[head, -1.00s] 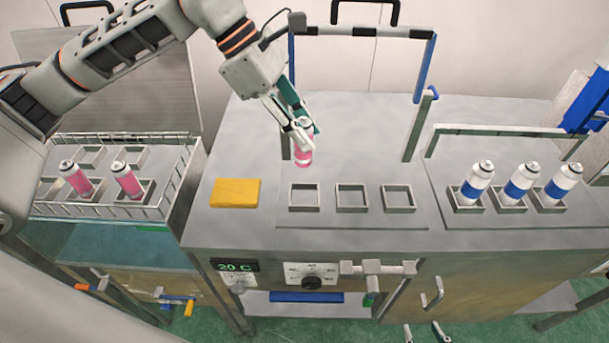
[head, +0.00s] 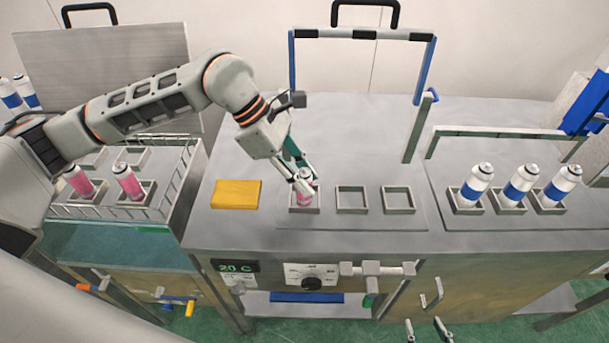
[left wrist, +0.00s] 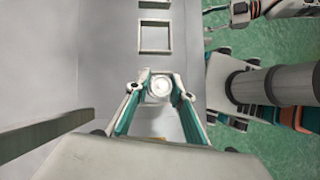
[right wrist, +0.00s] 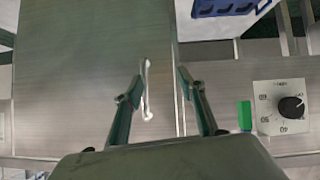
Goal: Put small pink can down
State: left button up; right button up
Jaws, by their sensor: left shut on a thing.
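The small pink can (head: 301,197) stands about upright in the leftmost of three square holders (head: 304,212) on the grey bench. Its lower end is inside the holder; I cannot tell if it touches the bottom. My left gripper (head: 303,181) is shut on the can's upper part. In the left wrist view the can's pale round top (left wrist: 160,87) lies between the fingertips.
The middle holder (head: 351,199) and right holder (head: 398,199) are empty. A yellow block (head: 236,194) lies left of the can. Two pink cans (head: 129,184) stand in a wire-railed tray. Three blue-and-white cans (head: 519,184) stand at right. A blue-sided frame (head: 424,70) rises behind.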

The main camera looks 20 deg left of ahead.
pick_arm(q)
jog(key=o, duration=1.1)
jog(key=shift+o, duration=0.2)
jog(key=b+v, duration=0.1)
jog(key=v, duration=1.1)
